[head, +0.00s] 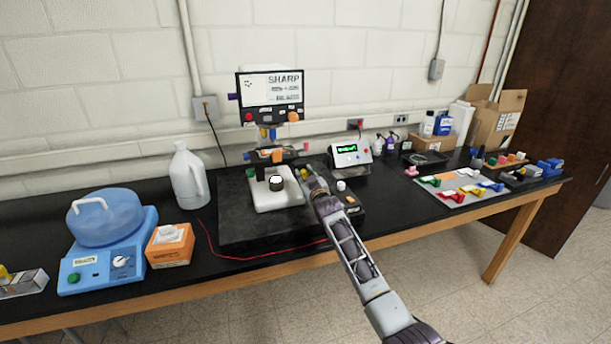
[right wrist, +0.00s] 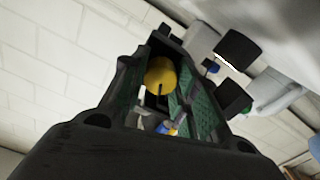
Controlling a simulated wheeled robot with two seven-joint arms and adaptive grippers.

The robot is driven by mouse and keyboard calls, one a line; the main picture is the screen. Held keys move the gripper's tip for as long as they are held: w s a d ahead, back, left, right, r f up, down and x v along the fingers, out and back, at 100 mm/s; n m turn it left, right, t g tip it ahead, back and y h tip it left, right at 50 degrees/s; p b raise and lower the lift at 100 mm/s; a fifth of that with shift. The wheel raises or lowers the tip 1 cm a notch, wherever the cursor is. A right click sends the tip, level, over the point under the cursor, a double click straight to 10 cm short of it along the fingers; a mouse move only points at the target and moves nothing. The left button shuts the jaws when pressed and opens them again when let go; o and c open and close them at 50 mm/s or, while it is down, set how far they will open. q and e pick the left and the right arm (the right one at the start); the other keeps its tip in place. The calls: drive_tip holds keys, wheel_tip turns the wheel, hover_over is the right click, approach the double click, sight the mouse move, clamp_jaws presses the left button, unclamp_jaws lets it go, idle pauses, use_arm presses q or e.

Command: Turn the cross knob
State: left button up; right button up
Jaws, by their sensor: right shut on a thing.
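My right gripper (head: 303,175) reaches in from the lower right, beside the black machine with the SHARP screen (head: 270,97). In the right wrist view its fingers are shut on a round yellow knob (right wrist: 160,77). The knob shows a dark slot and sits between the finger pads, which partly hide it. I take this to be the cross knob, though its cross shape is not clear. In the head view the gripper and arm cover most of this spot. My left gripper is not in view.
A white plate with a round part (head: 277,184) lies left of the gripper. A digital readout box (head: 350,154) stands to the right. A white jug (head: 188,178), an orange box (head: 169,247) and a blue-lidded device (head: 105,218) stand left. A red wire (head: 255,257) crosses the front.

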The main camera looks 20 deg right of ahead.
drive_tip(key=n, duration=0.5)
drive_tip(key=shift+n, duration=0.4)
drive_tip(key=o, duration=1)
drive_tip(key=shift+a, duration=0.1)
drive_tip(key=shift+s, duration=0.15)
drive_tip(key=s, duration=1.1)
drive_tip(key=shift+s+d, duration=0.25)
drive_tip(key=shift+s, duration=0.1)
idle(0.3)
